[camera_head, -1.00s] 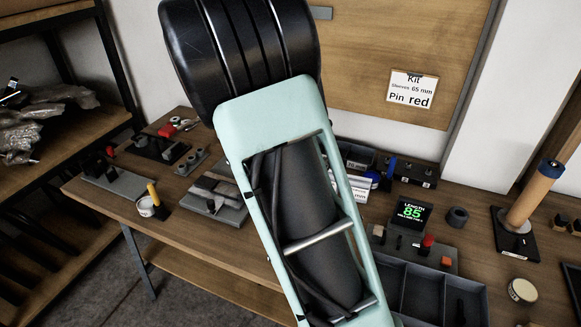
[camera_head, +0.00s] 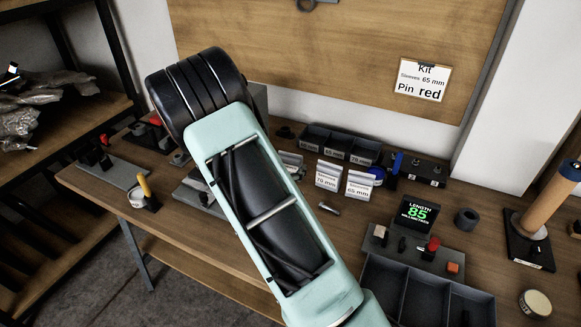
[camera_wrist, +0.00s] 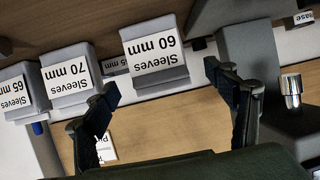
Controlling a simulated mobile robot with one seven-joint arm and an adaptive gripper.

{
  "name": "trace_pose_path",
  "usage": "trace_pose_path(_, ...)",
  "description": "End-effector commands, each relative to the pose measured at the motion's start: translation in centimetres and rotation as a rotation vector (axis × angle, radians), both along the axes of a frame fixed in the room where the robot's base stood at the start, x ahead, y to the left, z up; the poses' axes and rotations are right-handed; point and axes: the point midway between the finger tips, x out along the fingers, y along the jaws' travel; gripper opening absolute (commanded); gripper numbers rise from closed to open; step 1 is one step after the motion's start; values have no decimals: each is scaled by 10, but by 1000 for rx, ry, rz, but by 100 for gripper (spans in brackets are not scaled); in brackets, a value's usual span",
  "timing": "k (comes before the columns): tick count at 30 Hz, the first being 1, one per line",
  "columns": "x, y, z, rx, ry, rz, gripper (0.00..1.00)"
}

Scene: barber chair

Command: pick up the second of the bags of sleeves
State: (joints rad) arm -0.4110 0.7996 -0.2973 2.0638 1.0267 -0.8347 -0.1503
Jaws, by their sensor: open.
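Three bags of sleeves stand in a row, with white labels that read upside down in my wrist view. The 60 mm bag (camera_wrist: 158,76) lies ahead of the gap between my fingers. The 70 mm bag (camera_wrist: 75,98) is in the middle, left of and apart from my left fingertip. The 65 mm bag (camera_wrist: 35,108) is at the far left.
A dark divided bin (camera_head: 340,142) stands behind the bags. The length display (camera_head: 416,211) and a block with small pegs (camera_head: 415,250) are to their right. The kit card (camera_head: 422,80) reads sleeves 65 mm, pin red.

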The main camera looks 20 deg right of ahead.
Motion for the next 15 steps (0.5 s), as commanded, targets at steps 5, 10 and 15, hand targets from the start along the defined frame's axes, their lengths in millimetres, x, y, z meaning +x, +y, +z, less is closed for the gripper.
trace_pose_path(5,12,-14,-8,-3,1,-2,78)
trace_pose_path(10,29,-29,-18,-1,1,-1,78)
trace_pose_path(15,36,-33,-22,0,0,-1,78)
